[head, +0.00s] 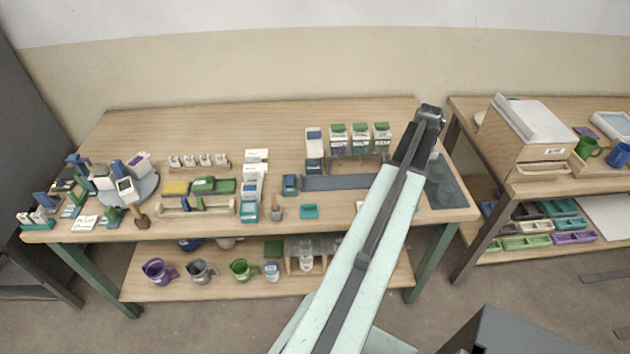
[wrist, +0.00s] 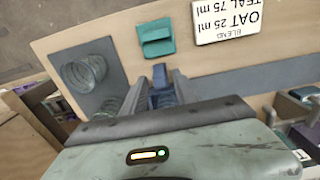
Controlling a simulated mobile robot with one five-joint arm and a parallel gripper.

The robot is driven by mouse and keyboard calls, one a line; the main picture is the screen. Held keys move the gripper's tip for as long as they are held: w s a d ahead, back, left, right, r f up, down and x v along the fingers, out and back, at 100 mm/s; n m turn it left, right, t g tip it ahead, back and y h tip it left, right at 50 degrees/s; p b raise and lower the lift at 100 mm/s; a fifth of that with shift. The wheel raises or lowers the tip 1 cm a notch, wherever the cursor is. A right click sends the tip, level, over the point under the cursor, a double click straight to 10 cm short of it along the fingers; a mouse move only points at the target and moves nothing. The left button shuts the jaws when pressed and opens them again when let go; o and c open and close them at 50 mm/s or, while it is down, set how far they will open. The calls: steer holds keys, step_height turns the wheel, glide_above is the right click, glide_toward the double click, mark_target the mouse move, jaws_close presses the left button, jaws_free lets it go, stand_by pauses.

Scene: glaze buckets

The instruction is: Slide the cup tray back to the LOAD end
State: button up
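In the wrist view, my gripper (wrist: 159,84) is low over the bench with a finger on each side of a small blue upright block (wrist: 161,77). The block seems to be a handle, possibly the cup tray's. I cannot tell whether the fingers press on it. A grey-blue strip (wrist: 258,76), which looks like the tray's track, runs right from there. The strip also shows in the head view (head: 340,182), its right part behind my arm. No tray clearly shows as such, and my fingertips are hidden in the head view.
A ribbed clear vessel (wrist: 85,72) stands on a dark mat beside the gripper. A teal block (wrist: 157,38) and a blend card (wrist: 227,17) lie near the bench edge. Three green-topped cartons (head: 360,138) stand behind the strip. A small blue block (head: 290,185) is at its left end.

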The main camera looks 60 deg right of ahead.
step_height(320, 180, up, 7)
steer(key=p, duration=0.7)
steer(key=shift+r, duration=0.15)
